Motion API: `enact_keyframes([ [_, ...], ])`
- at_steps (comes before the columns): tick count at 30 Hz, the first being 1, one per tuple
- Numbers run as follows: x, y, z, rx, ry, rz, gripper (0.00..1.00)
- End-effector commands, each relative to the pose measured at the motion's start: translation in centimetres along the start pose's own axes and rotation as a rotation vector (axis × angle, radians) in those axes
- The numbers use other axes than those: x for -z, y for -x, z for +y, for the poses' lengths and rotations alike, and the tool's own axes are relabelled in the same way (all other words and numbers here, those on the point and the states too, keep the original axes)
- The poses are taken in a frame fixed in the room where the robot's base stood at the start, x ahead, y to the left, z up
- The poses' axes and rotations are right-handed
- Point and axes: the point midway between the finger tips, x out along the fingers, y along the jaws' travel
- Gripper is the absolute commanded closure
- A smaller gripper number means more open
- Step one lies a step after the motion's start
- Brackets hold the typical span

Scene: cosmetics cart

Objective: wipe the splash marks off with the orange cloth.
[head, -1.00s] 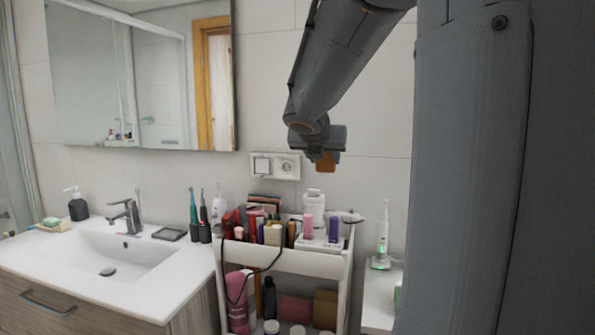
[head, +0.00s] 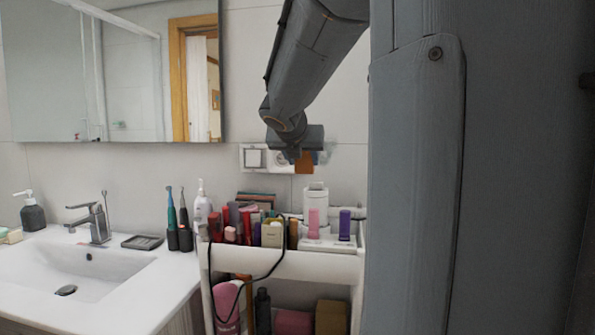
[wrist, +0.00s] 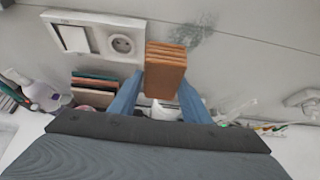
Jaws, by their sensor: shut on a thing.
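My gripper (head: 297,154) is shut on the orange cloth (wrist: 166,68), a folded, layered brown-orange block. The cloth also shows in the head view (head: 305,164), below the dark wrist. In the wrist view it stands between the two blue fingers, close to the tiled wall. I cannot tell whether it touches the wall. A grey speckled splash mark (wrist: 199,29) is on the wall just beyond and right of the cloth. In the head view a faint greyish patch (head: 324,155) shows right of the cloth. Any marks behind the cloth are hidden.
A white switch and socket plate (wrist: 95,36) is on the wall left of the cloth. Below stands a white cart (head: 285,266) crowded with cosmetics, including a white bottle (head: 315,199). A sink (head: 88,272) and mirror (head: 115,75) are at left.

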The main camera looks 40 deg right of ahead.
Motion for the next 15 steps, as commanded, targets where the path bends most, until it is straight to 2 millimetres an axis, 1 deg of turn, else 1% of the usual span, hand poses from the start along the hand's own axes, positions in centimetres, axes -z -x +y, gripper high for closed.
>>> enact_keyframes([
  [1,0.3,-0.3,0.1,0.0,0.0,-0.001,0.75],
  [5,0.1,-0.6,0.1,0.0,-0.001,0.0,0.75],
  [8,-0.3,-1.1,0.1,0.0,-0.001,-0.001,0.75],
  [15,-1.4,-3.3,0.1,0.001,0.0,0.0,0.75],
])
